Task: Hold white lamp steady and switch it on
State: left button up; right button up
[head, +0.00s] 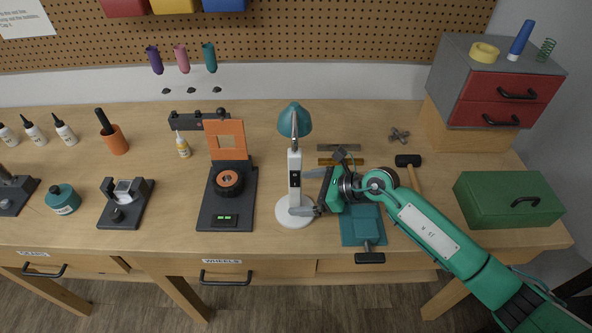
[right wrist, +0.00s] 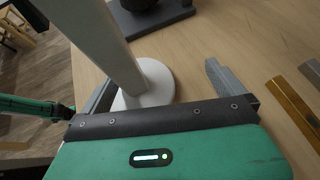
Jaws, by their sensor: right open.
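The white lamp (head: 294,163) stands upright on the bench, with a round white base (head: 290,219) and a teal shade (head: 295,119). A dark switch panel shows on its post (head: 295,180). My right gripper (head: 308,192) is open at the lamp's right side, with its fingertips close to the post. In the right wrist view, the lamp's post (right wrist: 97,35) and round base (right wrist: 157,84) lie ahead of the gripper (right wrist: 160,85), toward the left finger. I cannot tell whether a finger touches the lamp.
A black stand with an orange frame (head: 226,136) is close on the lamp's left. A teal vise (head: 363,225) sits below my right wrist, and a mallet (head: 408,160) lies to the right. A green toolbox (head: 508,199) stands at the right edge.

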jog(key=shift+x, duration=1.05)
jog(key=shift+f, duration=0.1)
